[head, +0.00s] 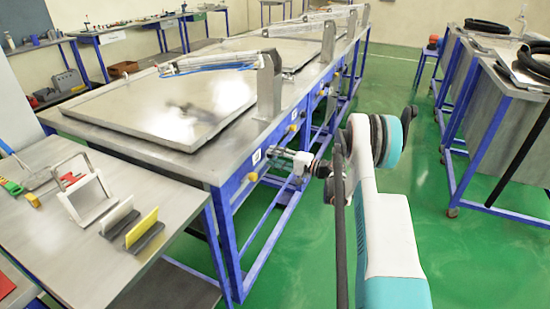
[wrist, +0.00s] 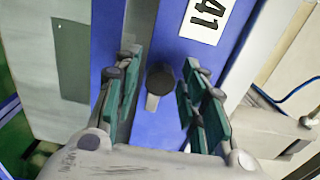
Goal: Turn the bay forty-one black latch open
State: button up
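The black latch (wrist: 160,79) is a dark round knob with a short grey tab below it, on a blue upright beneath the white "41" label (wrist: 205,17) in the wrist view. My gripper (wrist: 161,92) is open, with one green-padded finger pair on each side of the latch. Gaps show between the pads and the latch; how far the fingertips are from the blue face is hard to tell. In the head view my gripper (head: 287,160) is at the blue front rail (head: 236,187) of the long bench, and the latch cannot be made out there.
The bench carries large metal lids (head: 180,105) and upright brackets (head: 269,85). Yellow knobs (head: 252,177) sit along its rail. A side table (head: 90,255) with a yellow plate (head: 142,227) stands at the left. Green floor (head: 420,170) is clear toward the right-hand benches.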

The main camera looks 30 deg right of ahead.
dwell(0.3)
jog(key=v, duration=1.2)
jog(key=shift+r, duration=0.1)
